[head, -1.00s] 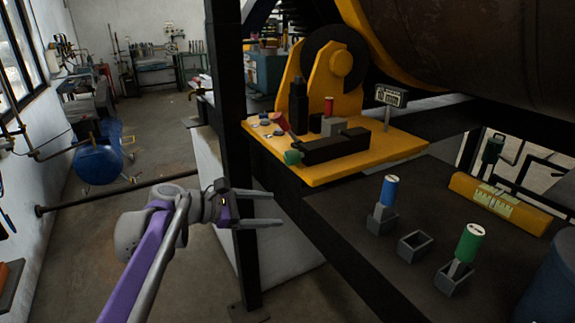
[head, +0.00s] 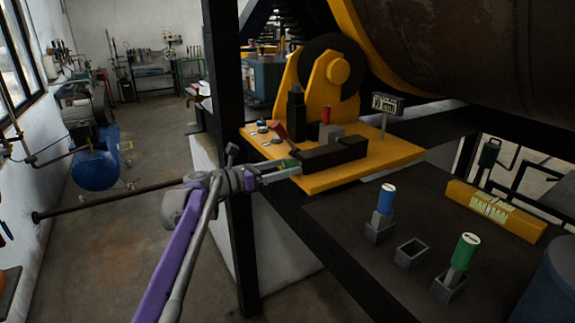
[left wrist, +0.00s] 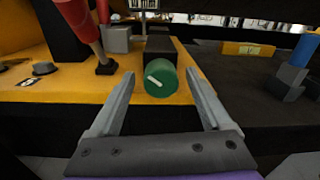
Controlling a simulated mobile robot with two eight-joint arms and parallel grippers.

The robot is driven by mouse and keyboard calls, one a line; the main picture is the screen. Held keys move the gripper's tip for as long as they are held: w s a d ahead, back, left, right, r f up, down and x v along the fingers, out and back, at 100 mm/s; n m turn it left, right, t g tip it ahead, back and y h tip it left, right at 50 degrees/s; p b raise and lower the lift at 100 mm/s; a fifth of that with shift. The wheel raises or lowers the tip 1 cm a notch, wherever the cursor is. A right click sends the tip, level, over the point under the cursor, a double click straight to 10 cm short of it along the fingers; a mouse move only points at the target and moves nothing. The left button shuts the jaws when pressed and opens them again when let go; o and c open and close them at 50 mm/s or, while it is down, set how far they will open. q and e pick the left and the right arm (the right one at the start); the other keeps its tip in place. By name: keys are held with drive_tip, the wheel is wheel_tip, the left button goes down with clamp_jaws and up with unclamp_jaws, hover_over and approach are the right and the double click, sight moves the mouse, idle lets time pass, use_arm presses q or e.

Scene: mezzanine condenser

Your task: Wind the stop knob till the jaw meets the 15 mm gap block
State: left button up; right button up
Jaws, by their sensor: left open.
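The stop knob (left wrist: 161,81) is a green disc with a pale mark, on the near end of a black block (head: 334,153) on the yellow plate (head: 391,152). My left gripper (head: 292,168) is open, its two fingers to either side of the knob in the left wrist view, with space between each finger and the knob. In the head view the fingers partly cover the knob. A grey block (head: 331,131) sits behind the black block; I cannot tell whether it is the 15 mm gap block or the jaw. My right gripper is not in view.
A red-handled lever (left wrist: 85,30) stands left of the knob. A small display (head: 387,104) stands on the plate. Blue (head: 386,198) and green (head: 465,252) handled tools stand in holders on the dark bench. A black post (head: 229,120) rises beside my left arm.

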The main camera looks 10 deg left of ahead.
use_arm(q)
drive_tip(key=shift+w+d, duration=0.3)
drive_tip(key=shift+d, duration=0.2)
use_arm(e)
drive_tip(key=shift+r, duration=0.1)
use_arm(q)
clamp_jaws()
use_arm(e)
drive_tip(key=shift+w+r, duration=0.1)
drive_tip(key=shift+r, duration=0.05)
use_arm(q)
drive_tip(key=m+p, duration=0.1)
drive_tip(key=m, duration=0.2)
drive_tip(key=shift+r+m+p, duration=0.1)
drive_tip(key=shift+m+p, duration=0.2)
drive_tip(key=shift+p, duration=0.1)
drive_tip(key=shift+m+p, duration=0.6)
drive_tip(key=shift+m, duration=1.1)
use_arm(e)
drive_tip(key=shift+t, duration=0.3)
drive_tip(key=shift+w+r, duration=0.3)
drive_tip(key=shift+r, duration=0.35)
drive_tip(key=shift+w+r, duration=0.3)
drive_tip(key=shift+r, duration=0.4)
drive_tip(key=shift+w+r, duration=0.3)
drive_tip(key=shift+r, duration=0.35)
